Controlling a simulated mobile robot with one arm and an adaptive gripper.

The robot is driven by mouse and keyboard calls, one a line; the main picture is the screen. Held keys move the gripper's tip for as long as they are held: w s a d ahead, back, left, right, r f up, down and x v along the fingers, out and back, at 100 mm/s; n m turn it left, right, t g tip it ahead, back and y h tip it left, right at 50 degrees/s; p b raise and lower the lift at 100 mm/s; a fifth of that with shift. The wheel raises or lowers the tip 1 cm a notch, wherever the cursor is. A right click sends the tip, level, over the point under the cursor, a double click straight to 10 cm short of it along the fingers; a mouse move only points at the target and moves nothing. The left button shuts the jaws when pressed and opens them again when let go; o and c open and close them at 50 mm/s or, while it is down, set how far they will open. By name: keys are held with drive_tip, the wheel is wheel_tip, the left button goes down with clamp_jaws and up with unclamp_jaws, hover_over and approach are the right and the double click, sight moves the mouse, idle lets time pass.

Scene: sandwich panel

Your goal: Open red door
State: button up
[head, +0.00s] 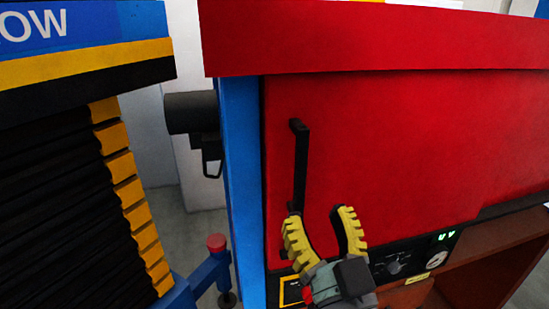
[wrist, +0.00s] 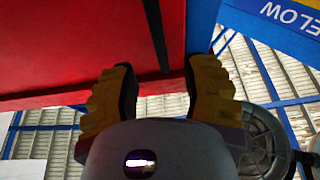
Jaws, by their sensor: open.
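The red door (head: 385,150) fills the right half of the head view and the upper left of the wrist view (wrist: 70,45). A black vertical bar handle (head: 301,165) is on its left side. In the wrist view the handle (wrist: 157,35) runs down toward the space between my fingers. My gripper (head: 322,226) is open in front of the handle's lower end, with yellow ribbed fingers spread apart. The handle's lower end is partly hidden behind the left finger in the head view. I cannot tell whether the fingers touch the handle.
A blue post (head: 243,190) borders the door on the left. A control panel with a knob and gauge (head: 438,259) lies below the door. A black and yellow bellows unit (head: 75,200) and a red-topped blue post (head: 216,243) stand at left.

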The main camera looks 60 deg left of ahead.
sight(302, 175)
drive_tip(key=shift+b+x, duration=1)
drive_tip(key=shift+x, duration=4.25)
drive_tip(key=shift+r, duration=0.1)
clamp_jaws()
